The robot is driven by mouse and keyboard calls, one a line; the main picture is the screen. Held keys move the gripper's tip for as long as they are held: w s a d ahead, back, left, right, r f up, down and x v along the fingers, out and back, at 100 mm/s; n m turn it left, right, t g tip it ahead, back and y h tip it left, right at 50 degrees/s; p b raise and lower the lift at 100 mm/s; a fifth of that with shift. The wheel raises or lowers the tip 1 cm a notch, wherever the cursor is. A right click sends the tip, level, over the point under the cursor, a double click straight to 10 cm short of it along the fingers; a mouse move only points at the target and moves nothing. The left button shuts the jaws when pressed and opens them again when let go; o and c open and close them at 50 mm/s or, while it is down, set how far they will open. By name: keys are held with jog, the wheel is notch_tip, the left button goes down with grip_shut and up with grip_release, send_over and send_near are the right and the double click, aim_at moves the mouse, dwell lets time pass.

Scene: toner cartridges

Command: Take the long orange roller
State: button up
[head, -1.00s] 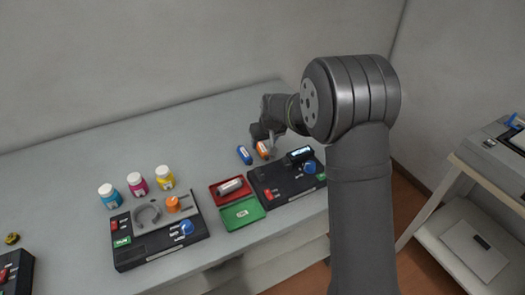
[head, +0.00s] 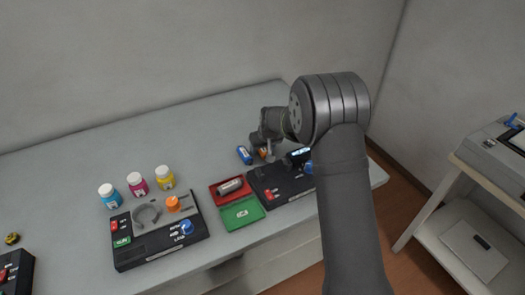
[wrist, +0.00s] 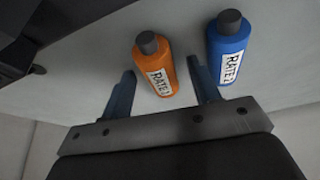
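The orange roller, a cylinder with a dark cap and a white label reading "RATE1", shows in the wrist view (wrist: 154,68). In the head view the orange roller (head: 262,154) is largely hidden behind my gripper. My gripper (wrist: 160,68) is open, and in the wrist view the orange roller appears between its two fingers. I cannot tell whether the fingers touch it or how deep it sits between them. In the head view my gripper (head: 262,145) is low over the back right of the table.
A black device (head: 270,187), red tray (head: 218,193) and green tray (head: 240,216) are in front. Several bottles stand left. The table's back left is clear.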

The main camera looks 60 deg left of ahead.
jog(key=c, duration=1)
